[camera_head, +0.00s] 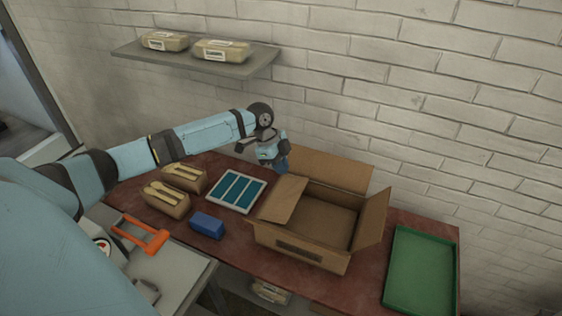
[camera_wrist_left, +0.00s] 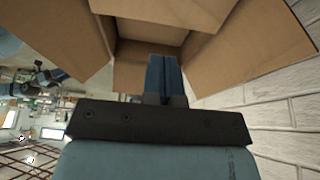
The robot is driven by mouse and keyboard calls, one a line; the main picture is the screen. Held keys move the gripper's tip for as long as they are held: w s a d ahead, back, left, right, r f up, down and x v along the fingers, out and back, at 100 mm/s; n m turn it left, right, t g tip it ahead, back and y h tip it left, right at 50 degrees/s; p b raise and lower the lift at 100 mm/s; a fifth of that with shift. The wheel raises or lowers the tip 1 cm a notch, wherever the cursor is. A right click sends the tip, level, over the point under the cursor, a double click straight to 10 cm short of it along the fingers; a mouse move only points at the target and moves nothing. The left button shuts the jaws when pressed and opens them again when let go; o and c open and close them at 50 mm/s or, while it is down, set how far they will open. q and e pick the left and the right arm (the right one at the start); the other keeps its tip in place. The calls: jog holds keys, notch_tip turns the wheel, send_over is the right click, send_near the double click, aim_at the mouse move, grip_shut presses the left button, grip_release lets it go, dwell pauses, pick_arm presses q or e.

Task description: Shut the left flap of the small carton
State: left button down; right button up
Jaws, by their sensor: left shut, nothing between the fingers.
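The small brown carton (camera_head: 301,243) stands on the red table with its top open. Its left flap (camera_head: 284,199) is raised at a slant along the left side of the opening; I cannot tell its exact angle. The back flap (camera_head: 328,169) stands up and the right flap (camera_head: 370,219) sticks up and outward. My left gripper (camera_head: 282,168) is at the carton's back left corner, close to the flaps; contact cannot be told. In the left wrist view its blue fingers (camera_wrist_left: 165,76) are together and empty, with carton flaps (camera_wrist_left: 237,45) around them. My right gripper is not seen.
A teal-panelled tray (camera_head: 236,191), a blue block (camera_head: 207,225) and boxes of wooden utensils (camera_head: 167,199) lie left of the carton. A green tray (camera_head: 421,271) lies to its right. A wall shelf (camera_head: 197,61) with packages hangs above; brick wall behind.

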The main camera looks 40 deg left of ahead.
aim_at(294, 198)
pick_arm(q)
jog(key=x, duration=0.4)
jog(key=p+x, duration=0.1)
jog(key=x, duration=0.4)
jog(key=shift+a+f, duration=0.15)
jog(key=shift+f, duration=0.35)
jog(key=shift+x, duration=1.15)
jog(key=shift+r, duration=0.1)
